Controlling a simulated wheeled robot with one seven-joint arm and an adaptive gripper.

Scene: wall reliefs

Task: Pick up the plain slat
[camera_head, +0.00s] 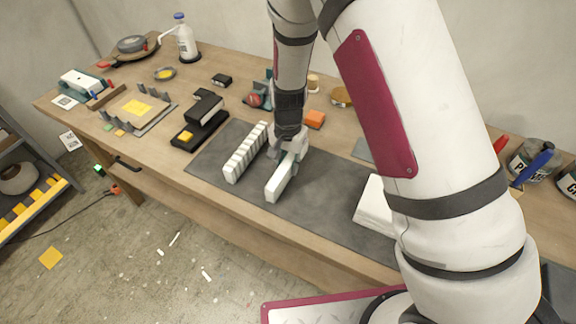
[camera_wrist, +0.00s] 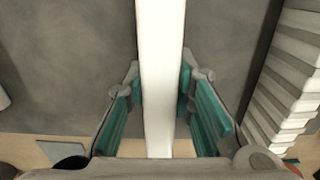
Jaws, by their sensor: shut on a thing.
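The plain slat (camera_head: 277,186) is a smooth white bar on the dark grey mat (camera_head: 325,186) on the workbench. In the wrist view the slat (camera_wrist: 161,60) runs straight up the middle between the teal finger pads. My gripper (camera_head: 290,153) is shut on it, with a pad on each side (camera_wrist: 161,105). I cannot tell whether the slat is clear of the mat. A ribbed white slat (camera_head: 246,153) lies beside it to the left, apart from it; its ridges (camera_wrist: 284,85) show at the right in the wrist view.
A white block or stack (camera_head: 376,207) is on the mat to the right, partly behind my arm. A black device (camera_head: 201,121) is to the left. The mat's front middle is clear.

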